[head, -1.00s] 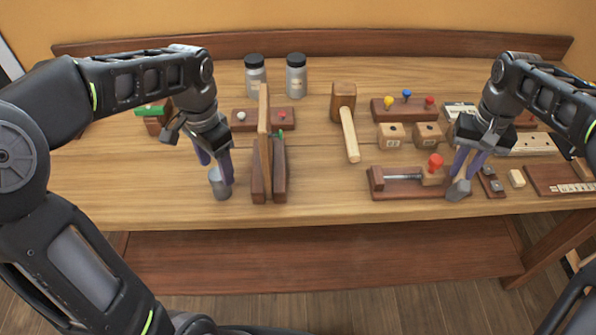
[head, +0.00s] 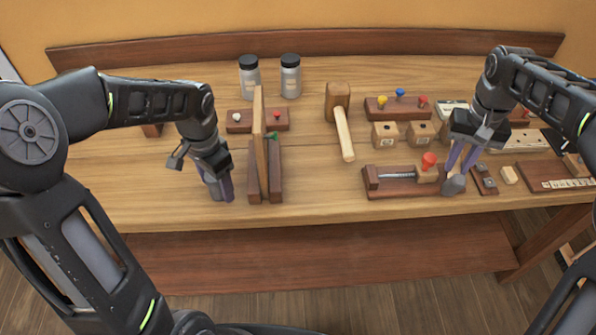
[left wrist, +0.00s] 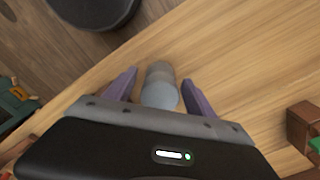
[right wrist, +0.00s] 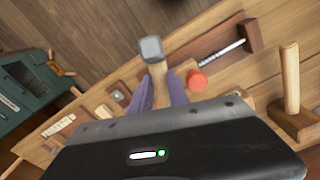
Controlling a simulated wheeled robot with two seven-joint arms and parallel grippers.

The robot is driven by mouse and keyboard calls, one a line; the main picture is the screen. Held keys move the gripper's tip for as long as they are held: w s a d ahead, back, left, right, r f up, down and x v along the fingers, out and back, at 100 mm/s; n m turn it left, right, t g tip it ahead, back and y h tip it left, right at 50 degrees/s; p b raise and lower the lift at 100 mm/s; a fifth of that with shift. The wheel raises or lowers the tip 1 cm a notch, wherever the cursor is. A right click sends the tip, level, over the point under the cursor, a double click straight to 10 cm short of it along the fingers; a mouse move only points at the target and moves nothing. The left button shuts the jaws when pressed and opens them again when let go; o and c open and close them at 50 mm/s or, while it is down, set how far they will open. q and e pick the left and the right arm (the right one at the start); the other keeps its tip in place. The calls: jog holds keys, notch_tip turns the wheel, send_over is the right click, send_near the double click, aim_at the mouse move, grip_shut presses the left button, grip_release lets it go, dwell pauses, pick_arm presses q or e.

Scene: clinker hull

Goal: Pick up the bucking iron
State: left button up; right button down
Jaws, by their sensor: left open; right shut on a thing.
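The bucking iron, a grey metal cylinder (head: 213,190), stands on the bench left of the upright wooden board and is partly hidden by my left gripper in the head view. My left gripper (head: 220,190) is open, its purple fingers low on either side of the cylinder. In the left wrist view the cylinder (left wrist: 160,88) lies between the spread fingertips, with a gap visible beside each. My right gripper (head: 465,163) is shut on a small hammer, whose grey head (right wrist: 151,49) and wooden handle show in the right wrist view.
The upright board in its wooden stand (head: 260,145) is close to the right of my left gripper. A wooden mallet (head: 339,115) lies mid-bench, with a screw clamp (head: 400,180) beside my right gripper. Two jars (head: 290,76) stand behind. The bench's front left is clear.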

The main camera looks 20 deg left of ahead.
pick_arm(q)
jog(key=shift+c, duration=0.5)
grip_shut()
dwell(0.5)
jog(key=shift+r, duration=0.1)
